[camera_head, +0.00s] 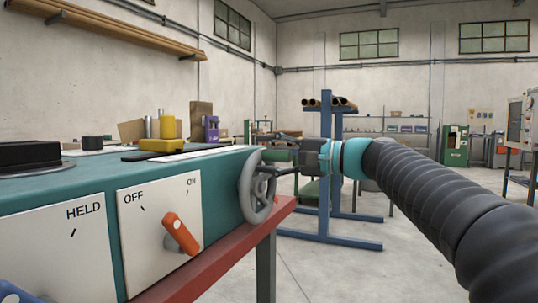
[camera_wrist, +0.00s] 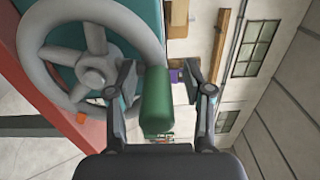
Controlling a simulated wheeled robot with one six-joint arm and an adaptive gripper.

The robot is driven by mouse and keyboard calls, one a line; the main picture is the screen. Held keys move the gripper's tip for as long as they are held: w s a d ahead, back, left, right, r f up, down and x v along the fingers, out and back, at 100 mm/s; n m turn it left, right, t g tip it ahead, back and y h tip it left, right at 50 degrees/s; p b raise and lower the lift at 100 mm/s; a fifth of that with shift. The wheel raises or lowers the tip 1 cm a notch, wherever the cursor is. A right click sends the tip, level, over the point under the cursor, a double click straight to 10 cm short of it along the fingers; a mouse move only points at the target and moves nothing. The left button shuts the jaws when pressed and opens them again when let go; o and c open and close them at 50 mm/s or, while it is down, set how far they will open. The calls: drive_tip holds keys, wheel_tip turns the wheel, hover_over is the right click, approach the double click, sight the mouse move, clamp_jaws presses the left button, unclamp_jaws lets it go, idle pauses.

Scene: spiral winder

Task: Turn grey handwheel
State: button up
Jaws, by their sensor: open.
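The grey handwheel (camera_head: 262,195) sits on the right end of the teal machine, with spokes and a round hub. In the wrist view the handwheel (camera_wrist: 42,79) fills the upper left, nearly face-on. A green cylinder (camera_wrist: 157,103) shows at its right rim and looks like its handle. My gripper (camera_wrist: 167,80) is open, one finger on each side of the green cylinder. The left finger overlaps the rim in view; a gap shows beside the right finger. In the head view my gripper (camera_head: 268,163) reaches the wheel's upper right. Contact cannot be told.
The teal machine (camera_head: 223,180) carries an orange switch (camera_head: 180,233) on its OFF/ON panel and stands on a red bench edge (camera_head: 225,258). A blue rack (camera_head: 325,225) with tubes stands behind my arm. Open floor lies to the right of the bench.

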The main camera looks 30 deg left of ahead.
drive_tip(key=shift+d, duration=0.1)
drive_tip(key=w+d, duration=0.2)
drive_tip(key=d, duration=0.9)
drive_tip(key=shift+d, duration=0.3)
